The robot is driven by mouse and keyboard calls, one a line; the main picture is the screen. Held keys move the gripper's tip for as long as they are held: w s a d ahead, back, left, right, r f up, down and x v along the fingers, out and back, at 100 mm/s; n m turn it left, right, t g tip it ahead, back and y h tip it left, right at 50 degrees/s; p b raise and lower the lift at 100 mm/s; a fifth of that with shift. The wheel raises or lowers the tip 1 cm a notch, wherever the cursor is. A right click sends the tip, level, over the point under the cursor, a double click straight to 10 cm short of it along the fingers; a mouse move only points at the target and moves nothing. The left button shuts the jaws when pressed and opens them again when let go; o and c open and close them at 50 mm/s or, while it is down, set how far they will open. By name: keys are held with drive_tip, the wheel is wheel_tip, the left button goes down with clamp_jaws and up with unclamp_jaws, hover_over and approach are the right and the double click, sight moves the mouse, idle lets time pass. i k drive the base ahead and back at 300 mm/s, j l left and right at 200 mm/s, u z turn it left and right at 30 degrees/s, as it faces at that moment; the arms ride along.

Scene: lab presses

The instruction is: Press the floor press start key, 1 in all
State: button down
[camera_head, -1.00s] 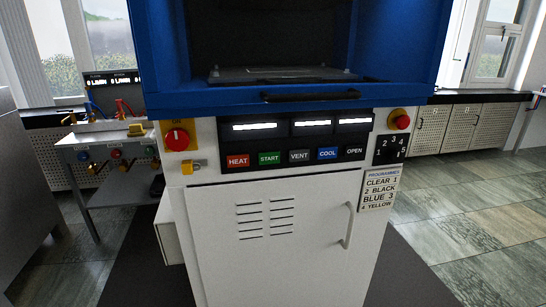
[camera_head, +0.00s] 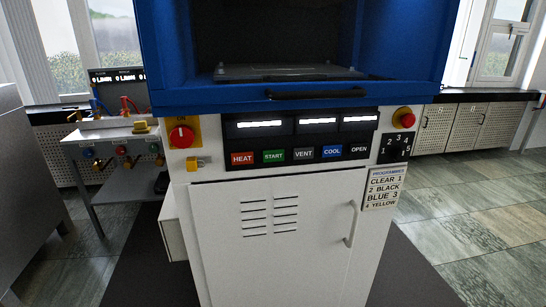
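The floor press (camera_head: 225,200) stands in front of me, with a blue upper housing and a white cabinet below. Its dark control panel (camera_head: 232,143) carries a row of keys under three lit displays. The green START key (camera_head: 274,156) is second from the left, between the red HEAT key (camera_head: 243,158) and the grey VENT key (camera_head: 303,154). The blue COOL key (camera_head: 332,152) and the black OPEN key (camera_head: 359,149) are further right. My gripper is not in view.
A red knob on yellow (camera_head: 181,137) is left of the panel, and a red emergency button (camera_head: 405,117) is right of it. A programme dial (camera_head: 397,147) and label (camera_head: 382,188) are at right. A bench with hoses (camera_head: 110,137) stands left. Floor at right is clear.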

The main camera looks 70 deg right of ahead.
sight(275, 155)
drive_tip(key=i+l+z, duration=0.1)
drive_tip(key=i+l, duration=0.4)
drive_tip(key=i+z, duration=0.1)
drive_tip(key=z, duration=1.95)
